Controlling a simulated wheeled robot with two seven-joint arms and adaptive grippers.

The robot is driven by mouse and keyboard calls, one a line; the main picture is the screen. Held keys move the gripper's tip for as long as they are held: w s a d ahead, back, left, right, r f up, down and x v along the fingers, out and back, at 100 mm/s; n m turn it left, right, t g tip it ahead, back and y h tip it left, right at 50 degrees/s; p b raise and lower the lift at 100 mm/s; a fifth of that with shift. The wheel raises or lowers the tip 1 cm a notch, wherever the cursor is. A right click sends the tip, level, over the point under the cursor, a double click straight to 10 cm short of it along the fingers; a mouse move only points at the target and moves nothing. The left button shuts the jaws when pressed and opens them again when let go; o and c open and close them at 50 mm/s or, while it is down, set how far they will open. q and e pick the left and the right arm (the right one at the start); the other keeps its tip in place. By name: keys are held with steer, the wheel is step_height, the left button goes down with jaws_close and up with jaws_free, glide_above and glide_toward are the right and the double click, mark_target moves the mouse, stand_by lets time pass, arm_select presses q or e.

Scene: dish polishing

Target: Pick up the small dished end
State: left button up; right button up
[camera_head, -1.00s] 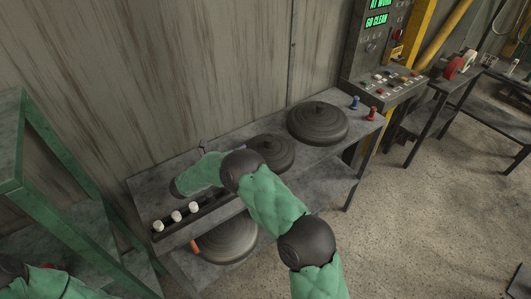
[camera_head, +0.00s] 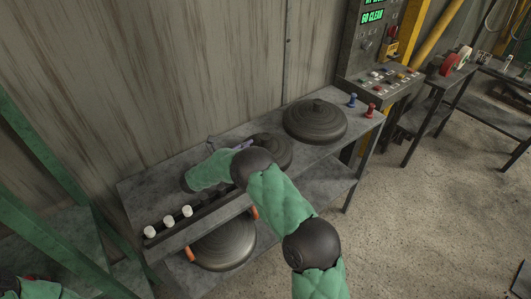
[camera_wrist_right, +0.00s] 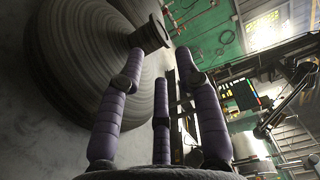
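The smaller dished end (camera_head: 279,152) on the tabletop is a grey ribbed disc, partly hidden behind my right arm. In the right wrist view the disc (camera_wrist_right: 75,65) with a raised knob (camera_wrist_right: 150,35) fills the left side. My right gripper (camera_wrist_right: 160,65) has its purple fingers spread, with the knob just beyond the left and middle fingertips. No grip on it shows. In the head view only a bit of this gripper (camera_head: 243,146) shows beside the disc. My left arm's green sleeve shows at the bottom left; its gripper is out of view.
A larger dished end (camera_head: 315,122) stands on the table's right part. Another (camera_head: 228,243) lies on the lower shelf between orange pieces. White knobs (camera_head: 168,220) line the front rail. Blue (camera_head: 352,100) and red (camera_head: 370,110) pegs stand at the right end, near a control panel (camera_head: 385,80).

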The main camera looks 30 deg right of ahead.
mark_target(257, 142)
steer(key=d, duration=0.1)
steer(key=d+b, duration=0.1)
steer(key=d, duration=0.2)
steer(key=shift+w+d+b, duration=0.3)
steer(key=shift+d, duration=0.1)
steer(key=shift+r, duration=0.1)
jaws_close()
steer(key=shift+r, duration=0.25)
